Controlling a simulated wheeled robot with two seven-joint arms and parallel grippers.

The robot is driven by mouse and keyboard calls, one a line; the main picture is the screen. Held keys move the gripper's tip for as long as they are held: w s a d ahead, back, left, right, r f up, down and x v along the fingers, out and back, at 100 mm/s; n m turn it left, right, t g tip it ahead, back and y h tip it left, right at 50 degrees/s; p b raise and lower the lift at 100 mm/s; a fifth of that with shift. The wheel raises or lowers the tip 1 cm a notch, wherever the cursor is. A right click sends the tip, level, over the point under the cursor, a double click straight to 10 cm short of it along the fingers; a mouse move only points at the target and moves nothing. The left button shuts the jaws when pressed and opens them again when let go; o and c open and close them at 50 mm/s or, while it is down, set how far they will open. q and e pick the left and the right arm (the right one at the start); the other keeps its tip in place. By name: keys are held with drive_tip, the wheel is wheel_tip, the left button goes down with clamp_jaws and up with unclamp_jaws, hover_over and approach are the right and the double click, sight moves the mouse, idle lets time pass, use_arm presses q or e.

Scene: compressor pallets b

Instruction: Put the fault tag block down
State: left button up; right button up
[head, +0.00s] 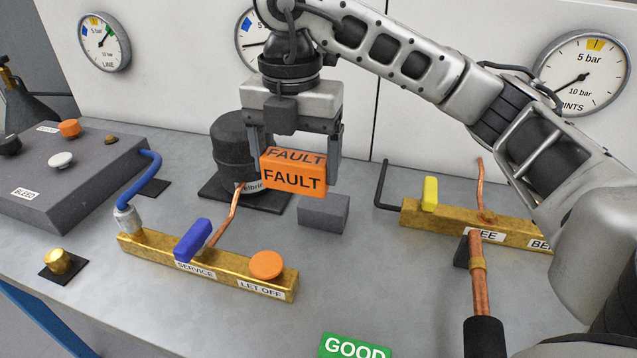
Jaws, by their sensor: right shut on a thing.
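The fault tag block (294,178) is orange with FAULT in black on its top and front faces. My right gripper (296,160) points down from above and is shut on the block, with one finger at each side. The block appears to be held above the bench, in front of a dark cylinder and beside a grey block. My left gripper is not in view.
A brass manifold (212,268) with blue and orange handles lies in front, and another brass bar (409,217) lies right. A green GOOD block (354,346) is at the front edge. The grey bench (345,275) is clear between them.

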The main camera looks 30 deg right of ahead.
drive_tip(key=w+d+f, duration=0.4)
drive_tip(key=d, duration=0.1)
drive_tip(key=w+d+f, duration=0.1)
drive_tip(key=d+f, duration=0.2)
drive_tip(key=shift+w+d, duration=0.1)
drive_tip(key=shift+w, duration=0.3)
drive_tip(key=shift+w+d+f, duration=0.25)
drive_tip(key=shift+f, duration=0.25)
drive_tip(key=f, duration=0.2)
drive_tip(key=f+p, duration=0.1)
drive_tip(key=shift+w+d+f, duration=0.1)
drive_tip(key=shift+w+d, duration=0.1)
drive_tip(key=shift+d, duration=0.1)
drive_tip(key=shift+f, duration=0.35)
drive_tip(key=shift+f, duration=0.15)
drive_tip(key=o, duration=0.9)
wheel_tip(320, 180, up, 12)
drive_tip(key=shift+r, duration=0.2)
